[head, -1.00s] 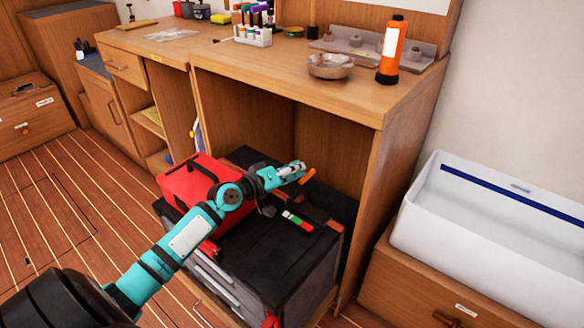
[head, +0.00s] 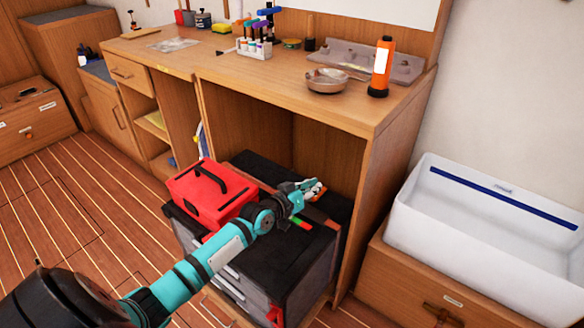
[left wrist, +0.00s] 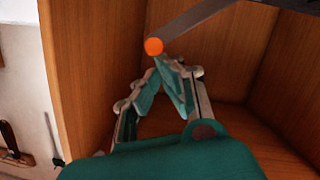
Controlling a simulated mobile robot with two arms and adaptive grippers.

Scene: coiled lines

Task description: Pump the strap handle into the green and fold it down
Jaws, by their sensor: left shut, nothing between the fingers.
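The strap handle is a grey bar (left wrist: 200,18) with a round orange tip (left wrist: 153,46) in the left wrist view. My left gripper (head: 315,187) is over the dark-topped chest (head: 273,262) under the bench. It is shut and empty; in the left wrist view its fingertips (left wrist: 164,66) meet just below the orange tip. I cannot tell whether they touch it. In the head view the handle is hard to make out behind the gripper. A gauge strip with a green end (head: 304,225) lies on the chest, partly covered by my arm. My right gripper is not in view.
A red toolbox (head: 212,196) stands on the chest left of my arm. The bench (head: 225,72) overhangs the chest, and its side panel (head: 375,200) rises close to the right. A white bin (head: 487,225) stands further right. The floor at left is clear.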

